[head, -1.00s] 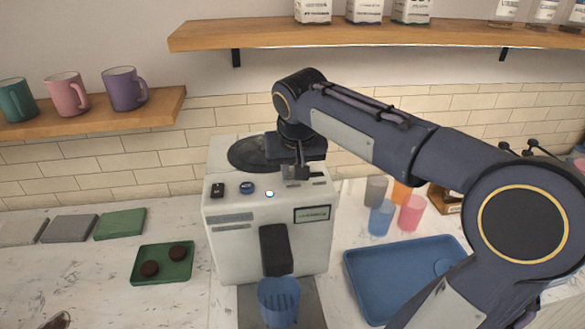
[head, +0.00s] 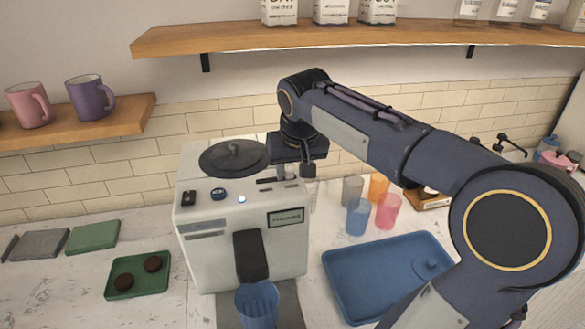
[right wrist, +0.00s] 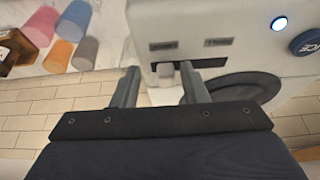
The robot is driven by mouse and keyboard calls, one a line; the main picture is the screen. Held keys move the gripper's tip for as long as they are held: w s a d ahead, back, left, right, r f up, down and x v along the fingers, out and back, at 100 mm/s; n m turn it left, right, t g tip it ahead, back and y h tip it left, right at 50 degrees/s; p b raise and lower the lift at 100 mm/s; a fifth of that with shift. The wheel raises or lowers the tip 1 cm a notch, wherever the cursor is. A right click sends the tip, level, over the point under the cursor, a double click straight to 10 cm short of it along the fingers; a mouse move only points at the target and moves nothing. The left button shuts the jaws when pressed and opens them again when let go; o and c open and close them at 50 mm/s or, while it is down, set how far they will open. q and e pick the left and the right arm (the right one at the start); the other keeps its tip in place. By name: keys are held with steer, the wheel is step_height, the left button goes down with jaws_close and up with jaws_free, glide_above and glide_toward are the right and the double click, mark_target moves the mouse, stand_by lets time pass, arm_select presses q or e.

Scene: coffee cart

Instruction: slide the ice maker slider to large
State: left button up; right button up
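The white ice maker (head: 215,250) stands in the middle of the counter. Its slider knob (right wrist: 165,71) is a small grey block, beside the left one of two small labels in the right wrist view. In the head view that is the right end of the slot, and a dark stretch of slot (head: 265,181) shows to its left. I cannot read the labels. My right gripper (right wrist: 160,84) is open, with its fingers either side of the knob. One finger is close against the knob; whether it touches is unclear. My left gripper is not in view.
A blue cup (head: 257,306) stands under the dispenser. A blue tray (head: 380,300) and several coloured cups (head: 388,210) are to the right. A green tray (head: 120,290) with dark discs lies left. A wooden shelf (head: 350,38) runs above my right arm.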

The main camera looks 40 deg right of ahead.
steer(key=shift+r, duration=0.1)
steer(key=v, duration=0.7)
steer(key=shift+r, duration=0.25)
steer(key=shift+s+a, duration=0.1)
steer(key=shift+a, duration=0.05)
steer(key=s+a+f+n+y, duration=0.2)
steer(key=s+a+f+y, duration=0.1)
steer(key=s+a+f, duration=0.4)
steer(key=s+a+f+n+t+y, duration=0.1)
steer(key=s+a+f+n+y, duration=0.1)
steer(key=s+a+f, duration=0.5)
steer(key=a+f+y, duration=0.1)
steer(key=a+f, duration=0.2)
steer(key=f, duration=0.3)
steer(key=shift+a+t, duration=0.2)
steer(key=shift+t, duration=0.1)
